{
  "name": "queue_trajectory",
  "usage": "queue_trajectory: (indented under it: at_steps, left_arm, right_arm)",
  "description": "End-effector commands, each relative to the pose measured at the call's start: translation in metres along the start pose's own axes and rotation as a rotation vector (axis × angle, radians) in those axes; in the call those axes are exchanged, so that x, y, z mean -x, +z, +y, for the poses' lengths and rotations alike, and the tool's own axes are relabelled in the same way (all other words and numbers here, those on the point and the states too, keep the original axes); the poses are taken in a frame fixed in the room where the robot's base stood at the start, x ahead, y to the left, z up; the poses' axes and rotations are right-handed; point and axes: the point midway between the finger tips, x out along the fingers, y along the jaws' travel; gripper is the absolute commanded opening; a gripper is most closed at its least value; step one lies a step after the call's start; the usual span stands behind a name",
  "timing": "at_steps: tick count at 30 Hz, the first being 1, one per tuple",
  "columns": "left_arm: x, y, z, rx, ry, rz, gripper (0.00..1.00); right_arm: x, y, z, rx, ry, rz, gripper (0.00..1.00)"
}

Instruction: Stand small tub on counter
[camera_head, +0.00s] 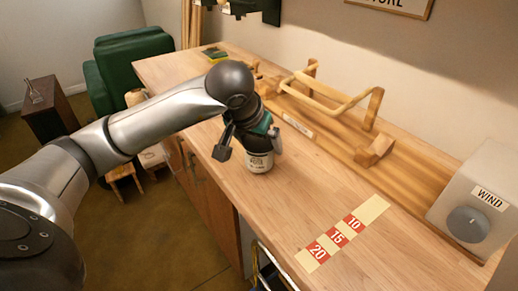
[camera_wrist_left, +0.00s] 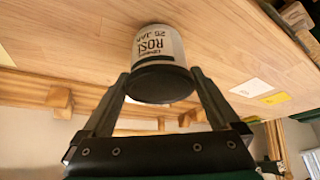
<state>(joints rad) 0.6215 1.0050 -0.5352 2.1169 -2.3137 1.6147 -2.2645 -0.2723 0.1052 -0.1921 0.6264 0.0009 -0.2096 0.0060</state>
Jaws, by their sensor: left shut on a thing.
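The small tub (camera_head: 259,163) has a white label with dark lettering, and it is upright at the counter's near side, below my left gripper (camera_head: 248,147). In the left wrist view the tub (camera_wrist_left: 158,43) appears upside down with its dark lid toward me. My left gripper (camera_wrist_left: 161,85) is shut on the tub near its lid, one finger on each side. The tub's base is at or very close to the wooden counter (camera_head: 300,195); I cannot tell whether it touches. My right gripper is not in view.
A wooden rack (camera_head: 330,100) runs along the wall side of the counter. A grey box with a dial marked WIND (camera_head: 480,205) stands at the right. A numbered strip (camera_head: 340,236) lies on the front right. Bare counter lies between tub and strip.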

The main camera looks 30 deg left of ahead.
Motion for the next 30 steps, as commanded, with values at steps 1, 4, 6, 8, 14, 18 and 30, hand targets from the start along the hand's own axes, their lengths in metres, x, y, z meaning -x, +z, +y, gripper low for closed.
queue_trajectory:
  at_steps: [1,4,6,8,14,18,30]
  left_arm:
    - [-0.008,0.005,0.0,0.0,0.001,-0.001,0.24]
    - [-0.013,0.007,0.0,0.0,0.001,0.001,0.24]
    - [-0.012,0.007,0.0,0.0,0.001,0.003,0.24]
    - [-0.012,0.006,0.0,0.0,0.001,0.003,0.24]
    - [-0.015,0.008,0.0,0.0,0.0,0.003,0.24]
    - [-0.015,0.009,0.0,0.0,0.0,0.0,1.0]
    - [0.003,0.005,0.0,-0.001,0.0,0.006,1.0]
  right_arm:
    - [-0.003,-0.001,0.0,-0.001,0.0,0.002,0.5]
    - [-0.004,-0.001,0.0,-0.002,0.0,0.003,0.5]
    - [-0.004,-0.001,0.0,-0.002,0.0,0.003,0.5]
    - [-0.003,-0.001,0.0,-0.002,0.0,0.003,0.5]
    - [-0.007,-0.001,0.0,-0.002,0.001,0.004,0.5]
    - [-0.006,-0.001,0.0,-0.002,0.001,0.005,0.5]
    - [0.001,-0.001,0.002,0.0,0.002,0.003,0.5]
